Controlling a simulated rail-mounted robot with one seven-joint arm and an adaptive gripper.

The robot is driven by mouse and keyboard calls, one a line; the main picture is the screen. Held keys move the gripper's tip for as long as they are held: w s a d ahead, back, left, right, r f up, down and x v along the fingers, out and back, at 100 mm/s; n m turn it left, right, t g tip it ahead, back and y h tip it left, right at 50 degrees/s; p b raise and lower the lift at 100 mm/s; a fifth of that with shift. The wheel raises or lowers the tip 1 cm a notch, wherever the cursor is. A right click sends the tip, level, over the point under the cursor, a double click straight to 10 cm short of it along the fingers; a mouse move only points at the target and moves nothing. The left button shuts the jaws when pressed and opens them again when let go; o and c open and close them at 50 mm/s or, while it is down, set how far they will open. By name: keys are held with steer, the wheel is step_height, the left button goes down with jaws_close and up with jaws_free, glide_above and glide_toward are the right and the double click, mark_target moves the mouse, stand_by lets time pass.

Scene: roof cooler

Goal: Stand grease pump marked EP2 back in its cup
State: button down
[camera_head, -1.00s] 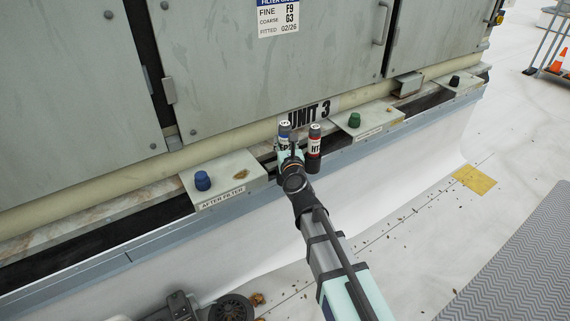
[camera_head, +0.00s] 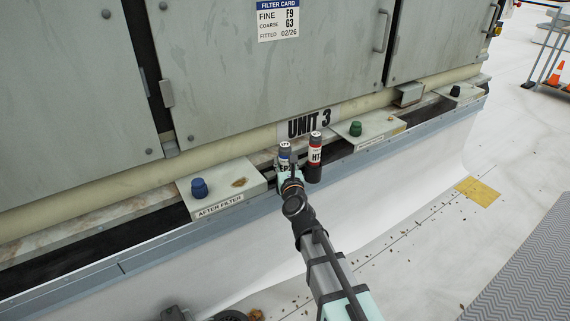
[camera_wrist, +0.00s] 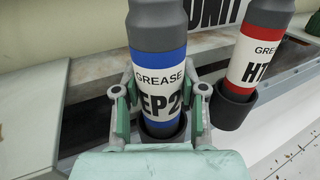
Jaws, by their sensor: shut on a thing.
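The grease pump marked EP2 (camera_wrist: 158,70) is a grey cylinder with a blue and white label, upright in the wrist view. In the head view the EP2 pump (camera_head: 284,150) stands left of the HT pump. My gripper (camera_wrist: 160,93) is shut on the EP2 pump, one finger on each side of its label. A dark cup (camera_wrist: 164,131) surrounds the pump's lower end. Its rim shows below the label; whether the pump touches the cup's bottom is hidden. My gripper in the head view (camera_head: 289,180) covers the pump's lower part.
A red-labelled HT pump (camera_head: 315,158) stands in its own dark cup (camera_wrist: 232,106) close on the right. The AFTER FILTER ledge (camera_head: 220,185) with a blue knob (camera_head: 199,188) lies left. The UNIT 3 cabinet wall (camera_head: 240,90) rises behind. Open floor lies in front.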

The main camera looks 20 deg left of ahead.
steer(key=shift+f+b, duration=0.55)
steer(key=shift+f, duration=0.05)
steer(key=c, duration=0.7)
jaws_free()
steer(key=shift+o, duration=0.2)
steer(key=shift+r, duration=0.15)
steer(key=shift+r+p, duration=0.5)
steer(key=shift+p, duration=0.2)
steer(key=p+v, duration=0.3)
steer(key=v, duration=0.9)
